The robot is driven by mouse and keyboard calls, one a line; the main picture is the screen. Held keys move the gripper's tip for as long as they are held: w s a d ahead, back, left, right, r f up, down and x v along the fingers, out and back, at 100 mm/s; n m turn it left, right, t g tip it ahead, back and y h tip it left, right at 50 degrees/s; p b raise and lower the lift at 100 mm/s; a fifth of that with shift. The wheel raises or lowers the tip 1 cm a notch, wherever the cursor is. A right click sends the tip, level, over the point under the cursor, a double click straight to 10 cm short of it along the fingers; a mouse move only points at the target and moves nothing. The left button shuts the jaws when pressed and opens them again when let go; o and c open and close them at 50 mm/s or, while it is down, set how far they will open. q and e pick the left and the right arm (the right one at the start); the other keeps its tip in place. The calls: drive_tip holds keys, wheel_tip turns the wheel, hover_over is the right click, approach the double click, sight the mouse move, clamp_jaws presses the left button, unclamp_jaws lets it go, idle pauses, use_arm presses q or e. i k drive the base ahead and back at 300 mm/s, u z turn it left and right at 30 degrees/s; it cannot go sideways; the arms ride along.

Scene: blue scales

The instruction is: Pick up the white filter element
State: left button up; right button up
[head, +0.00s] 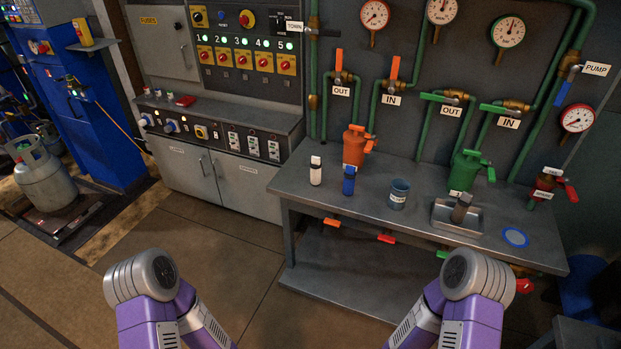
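The white filter element (316,170) stands upright on the left part of the grey workbench (418,208). It is a small white cylinder with a dark band near its top. A blue filter element (349,181) stands just to its right, apart from it. My two purple arms show at the bottom of the head view, left and right, both well short of the bench. Neither gripper can be seen.
A blue-grey cup (398,194), a metal tray (441,217) with a dark block (461,207), and a blue ring (515,237) are on the bench. Orange (354,147) and green (466,170) housings stand behind. Floor before the bench is clear.

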sight(316, 166)
drive_tip(key=u, duration=0.15)
drive_tip(key=i, duration=1.1)
drive_tip(key=z, duration=0.3)
